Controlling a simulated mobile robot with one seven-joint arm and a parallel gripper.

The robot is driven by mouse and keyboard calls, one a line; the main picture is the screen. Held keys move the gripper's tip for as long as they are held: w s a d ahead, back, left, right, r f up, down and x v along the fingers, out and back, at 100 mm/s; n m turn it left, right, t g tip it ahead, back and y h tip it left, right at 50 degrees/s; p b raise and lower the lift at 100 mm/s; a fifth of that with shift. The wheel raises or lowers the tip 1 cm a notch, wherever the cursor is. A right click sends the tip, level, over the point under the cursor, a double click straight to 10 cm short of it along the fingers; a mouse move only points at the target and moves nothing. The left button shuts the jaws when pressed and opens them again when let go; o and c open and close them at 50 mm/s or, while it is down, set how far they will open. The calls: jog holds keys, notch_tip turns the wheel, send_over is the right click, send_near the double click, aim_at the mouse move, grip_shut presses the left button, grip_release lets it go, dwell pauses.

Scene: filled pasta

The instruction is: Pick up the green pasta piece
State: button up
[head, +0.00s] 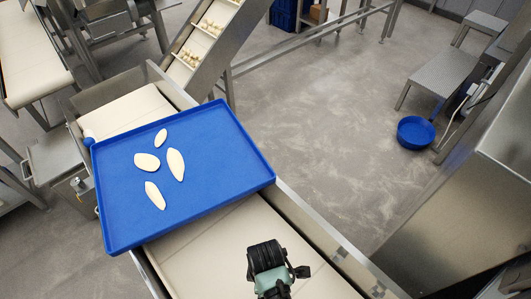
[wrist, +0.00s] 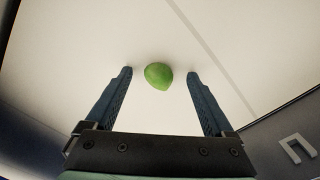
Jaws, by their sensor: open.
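The green pasta piece (wrist: 158,76) lies on the cream belt surface in the wrist view. It is small and rounded with a slight point at its lower edge. My gripper (wrist: 160,75) is open, with one blue finger on each side of the piece and a clear gap on both sides. The fingers do not touch it. In the head view my gripper (head: 268,262) is over the belt at the bottom, and the green piece is hidden there. I cannot tell the exact height of the fingers above the belt.
A blue tray (head: 215,184) with several pale flat pasta pieces (head: 176,165) rests across the conveyor belt (head: 215,245). A metal side rail (head: 330,243) runs along the belt's right edge. An inclined conveyor (head: 208,42) rises behind. A blue tub (head: 416,133) stands on the floor at right.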

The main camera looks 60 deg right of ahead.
jog(key=shift+c, duration=0.3)
jog(key=c, duration=1.3)
